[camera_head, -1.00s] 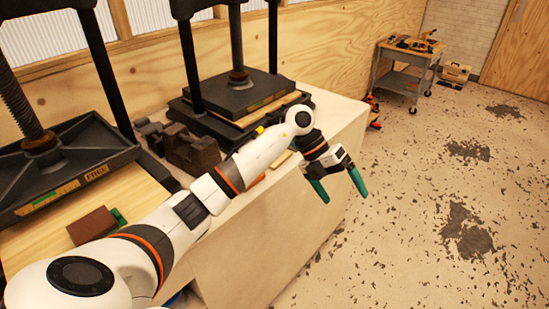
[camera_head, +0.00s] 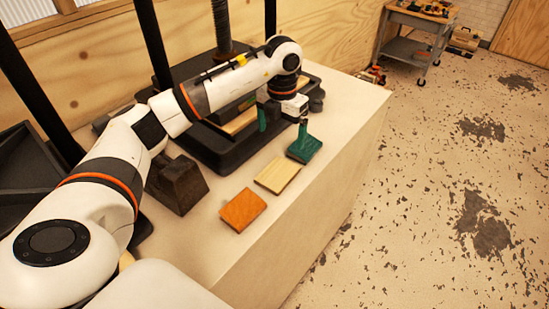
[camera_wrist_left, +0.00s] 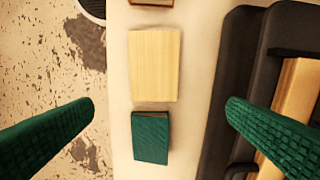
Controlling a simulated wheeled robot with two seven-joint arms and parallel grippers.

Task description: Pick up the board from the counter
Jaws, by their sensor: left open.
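Three small flat boards lie in a row on the pale counter (camera_head: 215,225): an orange one (camera_head: 243,209), a pale wood one (camera_head: 278,174) and a dark green one (camera_head: 306,147). In the left wrist view, the pale board (camera_wrist_left: 154,65) is in the middle, the green board (camera_wrist_left: 150,139) is below it, and part of the orange-brown one (camera_wrist_left: 152,3) shows at the top edge. My left gripper (camera_head: 283,125) is open and empty, its green fingers pointing down near the green board. The wrist view shows the fingers spread (camera_wrist_left: 160,103) on either side of the row. My right gripper is out of view.
A black press (camera_head: 212,148) stands behind the boards, close to my left gripper. A dark metal block (camera_head: 177,184) sits left of the orange board. The counter's right edge is close to the boards, with open floor beyond. A cart (camera_head: 410,45) stands far back.

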